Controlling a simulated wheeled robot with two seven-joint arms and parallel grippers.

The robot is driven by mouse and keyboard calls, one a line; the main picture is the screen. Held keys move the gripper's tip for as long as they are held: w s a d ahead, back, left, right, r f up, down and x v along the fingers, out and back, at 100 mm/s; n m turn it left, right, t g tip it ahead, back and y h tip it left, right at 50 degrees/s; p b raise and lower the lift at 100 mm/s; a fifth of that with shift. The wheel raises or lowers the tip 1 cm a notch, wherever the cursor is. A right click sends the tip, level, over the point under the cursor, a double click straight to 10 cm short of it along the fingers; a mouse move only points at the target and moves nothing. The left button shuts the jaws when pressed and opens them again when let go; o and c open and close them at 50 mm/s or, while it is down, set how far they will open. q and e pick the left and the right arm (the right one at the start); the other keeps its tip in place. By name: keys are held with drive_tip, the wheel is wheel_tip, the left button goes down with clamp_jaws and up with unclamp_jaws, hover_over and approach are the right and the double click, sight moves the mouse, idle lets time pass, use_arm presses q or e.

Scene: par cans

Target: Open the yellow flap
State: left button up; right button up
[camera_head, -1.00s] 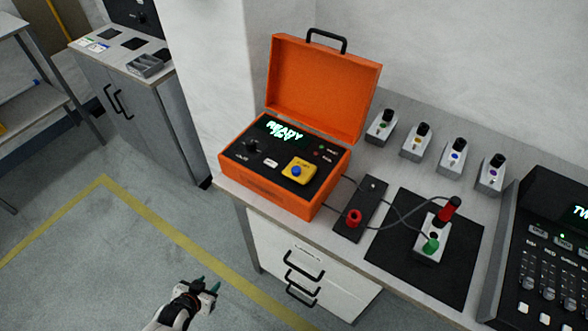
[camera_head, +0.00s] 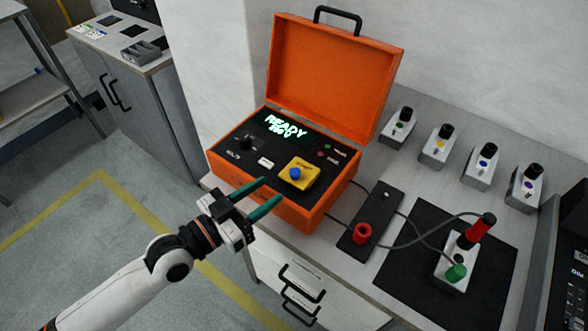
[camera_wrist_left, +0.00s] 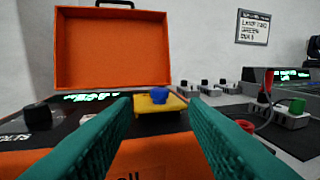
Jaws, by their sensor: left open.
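The yellow flap (camera_head: 306,171) lies on the black panel of an open orange case (camera_head: 262,195), with a blue knob or button (camera_head: 295,173) on it. In the left wrist view the yellow flap (camera_wrist_left: 168,104) lies ahead, between the fingertips in the picture, and looks flat. My left gripper (camera_head: 257,197) is open, with green fingers apart and empty. It is over the front edge of the case, short of the flap and not touching it. My right gripper is not in view.
The case's lid (camera_head: 330,75) stands open behind the panel. A lit display (camera_head: 287,127) reads READY. Floor at the left is free.

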sight(290, 175)
use_arm(q)
drive_tip(key=x, duration=0.8)
drive_tip(key=shift+w+d+f+p, duration=0.1)
drive_tip(key=shift+w+d+p, duration=0.1)
drive_tip(key=shift+p, duration=0.2)
